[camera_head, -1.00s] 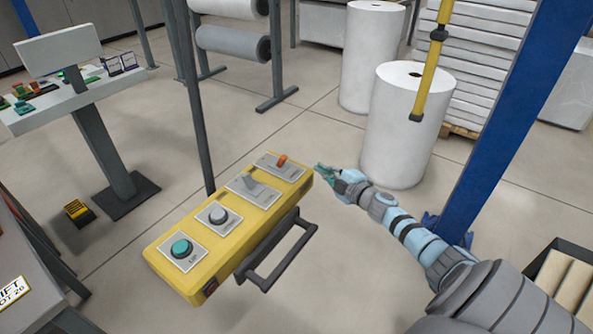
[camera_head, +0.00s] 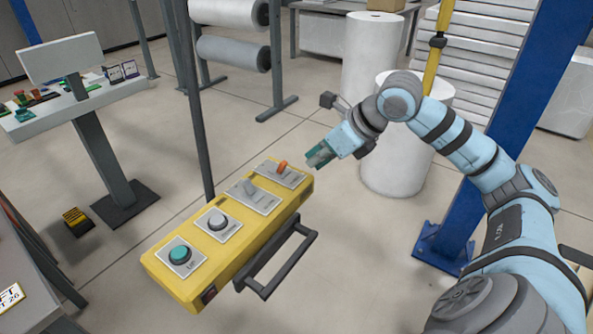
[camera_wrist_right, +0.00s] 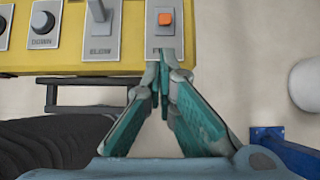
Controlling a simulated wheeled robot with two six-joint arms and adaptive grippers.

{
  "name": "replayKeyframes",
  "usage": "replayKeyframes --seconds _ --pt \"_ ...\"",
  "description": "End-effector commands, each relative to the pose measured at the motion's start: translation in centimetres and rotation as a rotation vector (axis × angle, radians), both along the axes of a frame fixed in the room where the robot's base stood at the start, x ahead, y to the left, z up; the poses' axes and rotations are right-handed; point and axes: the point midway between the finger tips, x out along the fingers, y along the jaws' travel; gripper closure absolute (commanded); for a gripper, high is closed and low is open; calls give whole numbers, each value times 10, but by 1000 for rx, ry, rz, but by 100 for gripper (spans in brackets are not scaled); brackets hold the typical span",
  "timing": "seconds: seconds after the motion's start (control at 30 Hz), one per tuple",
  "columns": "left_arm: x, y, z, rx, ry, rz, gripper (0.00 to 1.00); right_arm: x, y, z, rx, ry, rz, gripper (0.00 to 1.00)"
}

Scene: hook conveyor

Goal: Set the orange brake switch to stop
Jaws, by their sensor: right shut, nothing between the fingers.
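The orange brake switch (camera_head: 282,166) sits on a grey plate at the far right end of the yellow control box (camera_head: 163,272). In the right wrist view the orange switch (camera_wrist_right: 165,18) is near the top, its plate's lettering partly hidden by the fingertips. My right gripper (camera_head: 312,160) is shut and empty, just right of the switch in the head view. In the right wrist view the gripper's fingertips (camera_wrist_right: 164,62) meet at the box's edge, just below the switch. I cannot tell whether they touch the box. My left gripper is out of view.
The box also has a grey lever (camera_head: 250,188), a grey DOWN button (camera_head: 217,219) and a green UP button (camera_head: 180,254). A dark handle (camera_head: 282,275) juts from its side. A blue post (camera_head: 500,125) and white rolls (camera_head: 372,60) stand behind my right arm.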

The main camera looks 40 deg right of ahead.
Motion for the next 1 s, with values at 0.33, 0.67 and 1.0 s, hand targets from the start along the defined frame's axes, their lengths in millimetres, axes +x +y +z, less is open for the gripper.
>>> replayKeyframes --seconds 0.33,0.67,1.0 --pt "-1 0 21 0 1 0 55 38 13 -49 7 1 -1 100" --pt "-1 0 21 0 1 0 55 48 15 -64 2 2 -1 100" --pt "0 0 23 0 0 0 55 46 13 -62 -2 13 -5 100"
